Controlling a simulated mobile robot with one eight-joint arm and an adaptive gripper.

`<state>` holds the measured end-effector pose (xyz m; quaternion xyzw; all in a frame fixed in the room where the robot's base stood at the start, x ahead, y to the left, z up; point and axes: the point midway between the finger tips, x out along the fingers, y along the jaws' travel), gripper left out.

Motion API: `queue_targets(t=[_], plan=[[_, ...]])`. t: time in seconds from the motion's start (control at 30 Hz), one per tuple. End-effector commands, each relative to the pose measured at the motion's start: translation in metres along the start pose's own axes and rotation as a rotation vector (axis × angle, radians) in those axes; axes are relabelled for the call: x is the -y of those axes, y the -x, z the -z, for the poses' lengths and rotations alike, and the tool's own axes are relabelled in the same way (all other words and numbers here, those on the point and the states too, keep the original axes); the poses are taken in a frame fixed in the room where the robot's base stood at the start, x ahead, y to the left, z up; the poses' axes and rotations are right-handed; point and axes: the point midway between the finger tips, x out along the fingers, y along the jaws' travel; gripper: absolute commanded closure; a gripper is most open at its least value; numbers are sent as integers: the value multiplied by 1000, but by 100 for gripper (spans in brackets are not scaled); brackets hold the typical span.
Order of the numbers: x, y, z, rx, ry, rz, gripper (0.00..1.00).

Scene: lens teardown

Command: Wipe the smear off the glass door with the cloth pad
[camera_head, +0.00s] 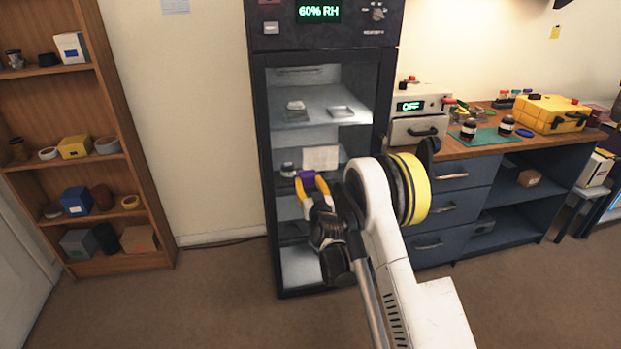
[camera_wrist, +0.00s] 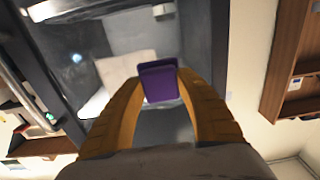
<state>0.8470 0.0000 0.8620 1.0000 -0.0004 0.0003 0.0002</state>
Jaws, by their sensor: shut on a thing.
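My gripper (camera_head: 311,184) has yellow fingers and is shut on the purple cloth pad (camera_head: 306,178), in front of the cabinet's glass door (camera_head: 345,105). In the wrist view the pad (camera_wrist: 158,82) sits between the two fingertips. A pale beige, squarish patch (camera_head: 320,158) shows on or behind the glass, just above and right of the pad. It also appears in the wrist view (camera_wrist: 118,68), left of the pad and partly overlapped by it. I cannot tell whether this patch is the smear, nor whether the pad touches the glass.
The tall dark cabinet (camera_head: 325,38) reads 60% RH and has lit shelves with small items inside. A wooden shelf unit (camera_head: 125,115) stands at left. At right is a workbench (camera_head: 470,150) with a yellow case (camera_head: 550,112). Bare floor (camera_head: 215,300) lies in front.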

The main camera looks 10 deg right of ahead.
Motion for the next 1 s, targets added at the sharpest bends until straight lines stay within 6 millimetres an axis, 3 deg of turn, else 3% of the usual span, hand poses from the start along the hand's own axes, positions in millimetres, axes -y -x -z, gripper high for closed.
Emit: queue_targets(t=[0.5, 1.0], plan=[[0, -50, 0, 0, -1, 0, 83], [0, -54, 0, 0, 0, 0, 83]])
